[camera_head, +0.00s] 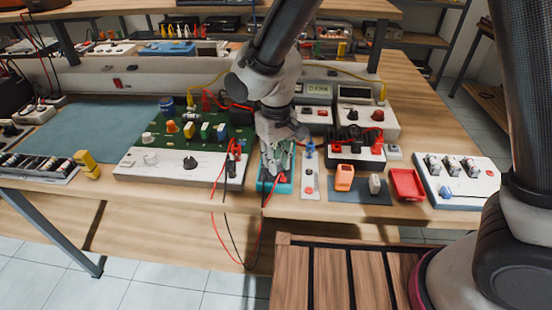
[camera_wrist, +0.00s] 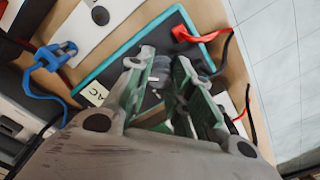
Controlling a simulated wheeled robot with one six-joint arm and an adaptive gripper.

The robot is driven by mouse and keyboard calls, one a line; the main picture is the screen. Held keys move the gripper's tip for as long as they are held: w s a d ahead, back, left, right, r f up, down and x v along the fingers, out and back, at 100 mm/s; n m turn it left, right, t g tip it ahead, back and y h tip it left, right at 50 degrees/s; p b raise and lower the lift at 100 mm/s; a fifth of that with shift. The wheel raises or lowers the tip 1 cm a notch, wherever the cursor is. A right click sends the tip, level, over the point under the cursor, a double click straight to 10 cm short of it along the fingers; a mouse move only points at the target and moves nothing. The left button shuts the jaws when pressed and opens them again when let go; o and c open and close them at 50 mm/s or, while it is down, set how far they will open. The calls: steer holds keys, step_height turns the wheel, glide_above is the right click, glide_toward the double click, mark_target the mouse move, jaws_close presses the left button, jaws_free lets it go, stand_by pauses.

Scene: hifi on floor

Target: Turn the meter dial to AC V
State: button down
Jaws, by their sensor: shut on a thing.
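The meter (camera_head: 284,187) has a teal case and lies on the bench, mostly hidden under my gripper (camera_head: 278,163) in the head view. The dial's pointer and setting cannot be made out.
A red plug (camera_wrist: 188,36) and dark lead lie by the meter's edge. A blue clip (camera_wrist: 55,57) is to the left. A circuit board (camera_head: 190,125) stands left of my gripper. An orange block (camera_head: 344,177) and a red tray (camera_head: 407,184) lie to the right.

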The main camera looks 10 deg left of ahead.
steer(key=shift+m, duration=0.3)
stand_by(0.4)
steer(key=c, duration=1.2)
jaws_free()
steer(key=shift+c, duration=0.2)
step_height(320, 180, up, 12)
